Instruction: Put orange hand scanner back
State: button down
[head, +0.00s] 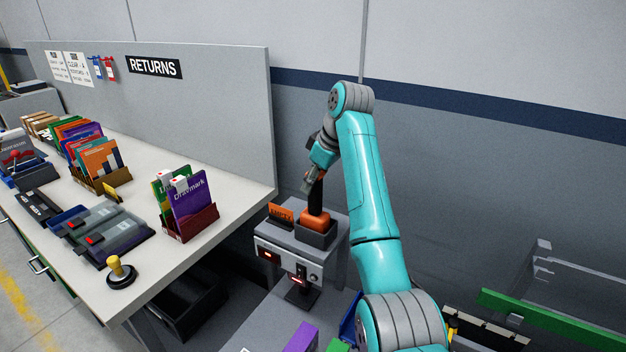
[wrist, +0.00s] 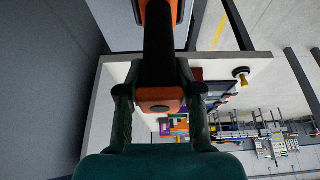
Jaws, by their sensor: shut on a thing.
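The orange hand scanner (head: 316,219) has an orange head and a black handle, and it stands upright with its head down at the dark grey cradle (head: 316,238). My gripper (head: 318,183) is shut on the handle from above. In the wrist view the black handle (wrist: 158,55) runs between the fingers of my gripper (wrist: 158,78), with an orange end cap near the palm. The head's lower part is hidden by the cradle walls; I cannot tell whether it rests on the bottom.
To the left is a white returns table (head: 150,255) with card racks, dark trays and a yellow-topped knob (head: 119,268). A grey wall (head: 480,170) stands behind my arm.

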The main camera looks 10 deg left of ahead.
jog(key=shift+f, duration=0.5)
dwell(0.3)
jog(key=c, duration=0.7)
grip_release()
